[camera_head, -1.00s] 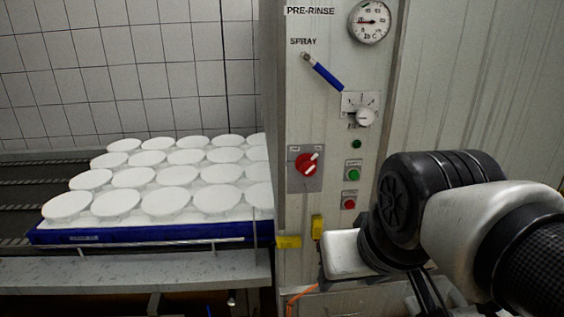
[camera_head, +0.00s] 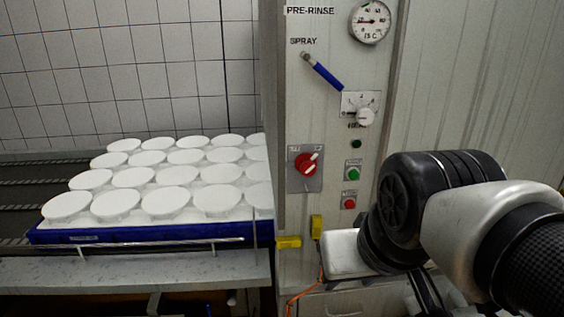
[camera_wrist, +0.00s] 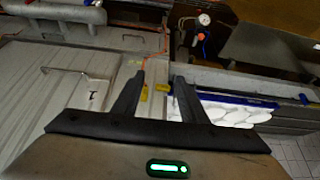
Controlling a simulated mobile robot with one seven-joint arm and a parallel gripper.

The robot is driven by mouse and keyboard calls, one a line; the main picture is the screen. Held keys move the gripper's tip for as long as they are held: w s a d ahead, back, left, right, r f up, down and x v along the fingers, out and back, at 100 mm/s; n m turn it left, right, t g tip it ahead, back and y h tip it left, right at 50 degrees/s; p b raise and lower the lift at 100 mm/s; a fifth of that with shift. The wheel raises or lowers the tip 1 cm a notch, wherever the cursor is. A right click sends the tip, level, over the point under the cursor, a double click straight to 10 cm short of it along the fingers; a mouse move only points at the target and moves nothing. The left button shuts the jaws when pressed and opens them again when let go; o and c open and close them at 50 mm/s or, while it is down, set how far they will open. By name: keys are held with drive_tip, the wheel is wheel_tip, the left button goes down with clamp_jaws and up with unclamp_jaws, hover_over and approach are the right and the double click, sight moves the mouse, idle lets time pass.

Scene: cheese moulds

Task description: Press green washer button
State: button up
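The green button (camera_head: 353,173) sits on the washer's front panel in the head view, right of the red rotary switch and above a red button (camera_head: 349,200). My arm covers the panel's lower right, and its white end part is below the buttons, apart from the green one. My gripper's fingertips cannot be made out in the head view. In the wrist view my gripper (camera_wrist: 158,79) has its two dark fingers spread apart with nothing between them. I cannot make out the green button in the wrist view.
At left, a blue tray (camera_head: 150,233) holds several white moulds.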

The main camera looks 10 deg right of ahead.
clamp_jaws()
idle(1.4)
